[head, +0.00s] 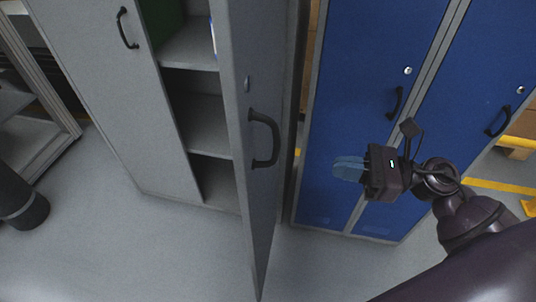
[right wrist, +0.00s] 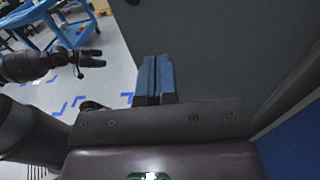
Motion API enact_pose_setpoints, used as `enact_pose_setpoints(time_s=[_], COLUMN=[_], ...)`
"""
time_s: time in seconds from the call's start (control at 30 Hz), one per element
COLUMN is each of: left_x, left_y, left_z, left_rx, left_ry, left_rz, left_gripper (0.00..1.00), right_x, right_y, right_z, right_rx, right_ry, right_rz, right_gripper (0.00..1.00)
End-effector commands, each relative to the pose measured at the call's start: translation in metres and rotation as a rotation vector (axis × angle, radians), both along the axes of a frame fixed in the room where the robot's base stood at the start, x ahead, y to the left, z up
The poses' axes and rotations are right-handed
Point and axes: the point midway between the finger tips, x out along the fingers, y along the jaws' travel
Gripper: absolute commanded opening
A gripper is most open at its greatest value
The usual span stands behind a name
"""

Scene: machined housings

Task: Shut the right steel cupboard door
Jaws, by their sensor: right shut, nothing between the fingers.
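The right steel cupboard door (head: 262,190) is grey and stands open, swung out from the cupboard in the head view. Its black handle (head: 264,138) is on the face turned to the right. My right gripper (head: 348,168) is shut and empty, with blue fingertips, to the right of the door and apart from its handle. In the right wrist view its fingers (right wrist: 155,78) point toward a grey panel (right wrist: 215,50), apparently the door; contact cannot be told. My left gripper (right wrist: 95,58) shows small at the left there; its opening is unclear.
The cupboard's left door (head: 110,100) is shut. Grey shelves (head: 200,120) show inside the open half. Blue lockers (head: 360,60) stand to the right, behind my right gripper. A blue trolley (right wrist: 65,20) stands on the floor in the right wrist view.

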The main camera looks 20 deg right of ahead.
Motion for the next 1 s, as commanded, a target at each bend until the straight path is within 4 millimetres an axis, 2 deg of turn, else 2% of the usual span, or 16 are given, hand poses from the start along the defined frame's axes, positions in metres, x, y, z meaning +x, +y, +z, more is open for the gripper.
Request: enact_pose_setpoints(time_s=[0.17,0.7,1.0], left_x=[0.001,-0.006,-0.007], left_y=[0.0,0.002,0.003], left_z=[0.004,0.01,0.009], left_rx=[-0.001,-0.001,0.0], left_ry=[-0.006,-0.005,-0.001], left_rz=[0.0,0.009,0.01], left_gripper=[0.83,0.83,0.83], right_x=[0.011,0.059,0.072], right_y=[0.017,0.095,0.115], right_z=[0.002,0.003,0.001], right_rx=[0.003,0.008,0.006], right_ry=[-0.003,-0.001,0.001], right_rz=[0.001,-0.001,-0.002], right_gripper=[0.0,0.0,0.0])
